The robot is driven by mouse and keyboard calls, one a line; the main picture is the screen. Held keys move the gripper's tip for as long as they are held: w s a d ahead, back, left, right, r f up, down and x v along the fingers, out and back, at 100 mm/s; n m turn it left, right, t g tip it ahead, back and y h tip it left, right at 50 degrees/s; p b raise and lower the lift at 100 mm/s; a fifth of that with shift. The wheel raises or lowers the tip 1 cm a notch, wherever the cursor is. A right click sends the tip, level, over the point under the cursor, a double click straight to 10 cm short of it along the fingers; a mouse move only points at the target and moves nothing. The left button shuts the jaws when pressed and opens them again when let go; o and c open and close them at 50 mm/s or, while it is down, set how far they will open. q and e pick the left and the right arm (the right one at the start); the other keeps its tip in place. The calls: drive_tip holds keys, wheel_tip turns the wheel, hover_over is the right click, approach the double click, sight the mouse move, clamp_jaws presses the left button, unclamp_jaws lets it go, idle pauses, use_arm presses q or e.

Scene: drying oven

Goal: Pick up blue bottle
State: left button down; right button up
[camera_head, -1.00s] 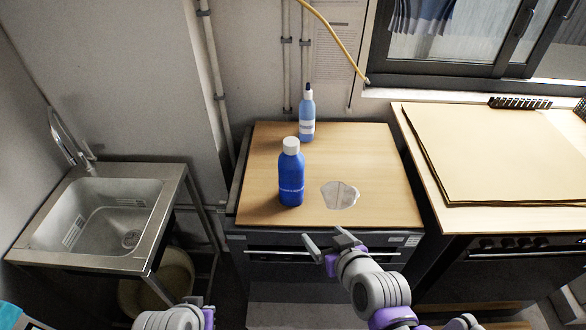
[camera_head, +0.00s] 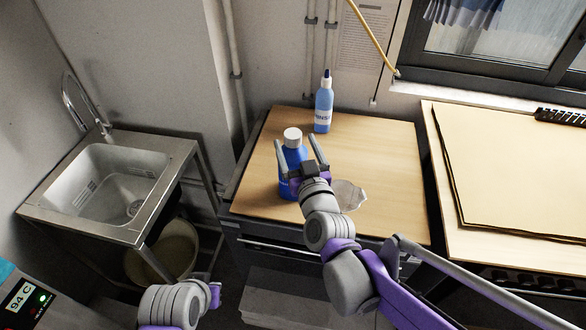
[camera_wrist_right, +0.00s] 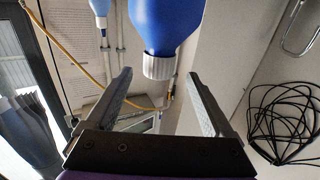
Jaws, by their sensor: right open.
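The blue bottle (camera_head: 291,158) with a white cap stands upright on the wooden top of the cabinet (camera_head: 385,190). My right gripper (camera_head: 297,140) is open, with its fingers on either side of the bottle in the head view and partly hiding its lower body. In the right wrist view the bottle (camera_wrist_right: 166,22) shows upside down, its cap between and beyond the open fingers (camera_wrist_right: 165,90). I cannot tell whether either finger touches it. My left arm shows at the bottom of the head view, with part of the left gripper (camera_head: 214,294); its fingers are not clear.
A steel sink (camera_head: 110,185) is at left, and a second counter with brown sheets (camera_head: 510,165) is at right.

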sight(291, 129)
drive_tip(key=p+x, duration=0.1)
drive_tip(key=x, duration=0.6)
drive_tip(key=shift+w, duration=0.2)
drive_tip(key=shift+s, duration=0.1)
drive_tip(key=shift+c, duration=0.2)
clamp_jaws()
